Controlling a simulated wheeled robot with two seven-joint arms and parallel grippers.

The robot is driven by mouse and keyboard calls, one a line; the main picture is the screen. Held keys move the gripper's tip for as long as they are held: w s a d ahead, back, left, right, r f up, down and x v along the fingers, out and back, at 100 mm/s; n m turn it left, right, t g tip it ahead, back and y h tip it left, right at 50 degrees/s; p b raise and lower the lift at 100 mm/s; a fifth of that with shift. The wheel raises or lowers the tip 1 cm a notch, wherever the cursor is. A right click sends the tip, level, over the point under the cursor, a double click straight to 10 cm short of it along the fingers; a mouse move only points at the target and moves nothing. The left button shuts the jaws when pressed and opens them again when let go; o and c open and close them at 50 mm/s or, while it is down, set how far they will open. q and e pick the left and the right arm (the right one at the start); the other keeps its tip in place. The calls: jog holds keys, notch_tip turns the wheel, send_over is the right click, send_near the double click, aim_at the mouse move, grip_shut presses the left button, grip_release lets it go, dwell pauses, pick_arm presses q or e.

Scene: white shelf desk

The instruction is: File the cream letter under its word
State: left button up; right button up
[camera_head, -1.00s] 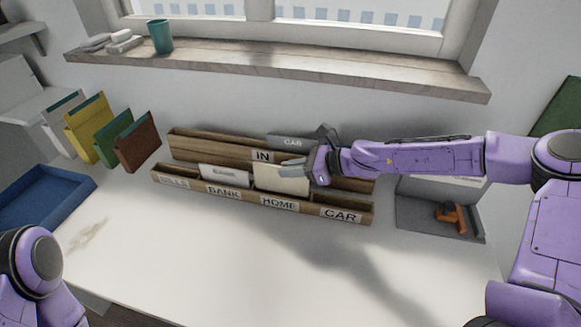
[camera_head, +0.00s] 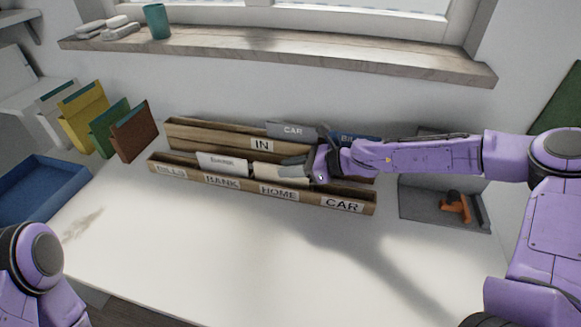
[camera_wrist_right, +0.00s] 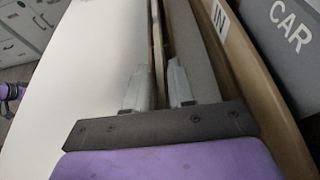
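The cream letter (camera_head: 279,173) stands low in the front rack, behind the HOME label (camera_head: 279,192); most of it is hidden by the rack wall and no word on it is readable. My right gripper (camera_head: 295,167) is at the letter's upper right. In the right wrist view the gripper's fingers (camera_wrist_right: 160,88) stand apart, with a thin upright edge between them and gaps beside it, so it looks open around the letter. The front rack (camera_head: 313,200) has slots labelled BILLS, BANK, HOME and CAR. My left gripper is out of view.
A white letter (camera_head: 222,162) stands in the BANK slot. The rear rack (camera_head: 205,137), labelled IN, holds a grey CAR letter (camera_head: 291,130) and a blue letter (camera_head: 352,138). A grey tray (camera_head: 420,205) with an orange stamp (camera_head: 455,206) is at right. The desk front is clear.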

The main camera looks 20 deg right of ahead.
jog(key=shift+o, duration=1)
jog(key=p+v, duration=0.4)
jog(key=v, duration=0.6)
jog(key=shift+s+d, duration=0.15)
jog(key=shift+d, duration=0.05)
jog(key=shift+r, duration=0.1)
